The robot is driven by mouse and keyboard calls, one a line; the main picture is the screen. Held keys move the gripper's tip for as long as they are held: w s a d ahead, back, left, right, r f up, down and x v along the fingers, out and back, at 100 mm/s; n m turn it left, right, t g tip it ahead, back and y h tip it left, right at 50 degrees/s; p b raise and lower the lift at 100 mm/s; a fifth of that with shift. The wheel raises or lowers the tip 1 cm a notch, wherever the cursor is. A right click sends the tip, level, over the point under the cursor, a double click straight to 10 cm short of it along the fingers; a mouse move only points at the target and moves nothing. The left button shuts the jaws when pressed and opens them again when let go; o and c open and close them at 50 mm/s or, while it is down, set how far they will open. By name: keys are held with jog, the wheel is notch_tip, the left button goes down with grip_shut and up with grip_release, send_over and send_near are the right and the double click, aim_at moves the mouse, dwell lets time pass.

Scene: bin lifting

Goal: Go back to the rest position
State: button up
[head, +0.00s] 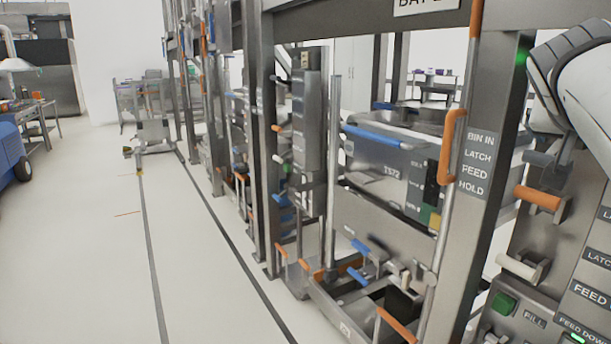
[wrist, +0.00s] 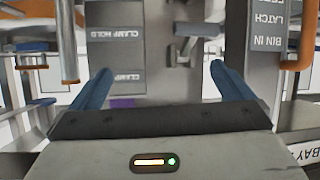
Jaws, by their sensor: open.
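My gripper (wrist: 161,70) shows in the wrist view with its two blue fingers spread wide apart. It is open, and nothing is held between the fingers. Beyond the fingers are a grey panel with clamp labels (wrist: 116,45) and a post with upside-down "BIN IN" and "LATCH" labels (wrist: 265,25). In the head view, part of my white and grey arm is at the upper right, beside the rack post; the gripper itself cannot be made out there. A steel bin (head: 377,165) with a blue bar sits inside the rack bay.
The rack post (head: 487,120) carries an orange handle (head: 452,140). A control panel (head: 545,325) with levers and a green button is at the lower right. The floor aisle (head: 90,240) at left is clear.

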jog(key=w+a+f+n+g+y+p, duration=0.1)
jog(key=a+f+n+y+p, duration=0.5)
jog(key=a+f, duration=0.7)
jog(key=s+a+f+n+g+y+p, duration=0.4)
jog(key=s+a+f, duration=0.4)
jog(key=a+f, duration=0.3)
jog(key=shift+s+a+f+y+p, duration=0.3)
jog(key=shift+a+f+p, duration=0.1)
jog(key=shift+a+p, duration=0.45)
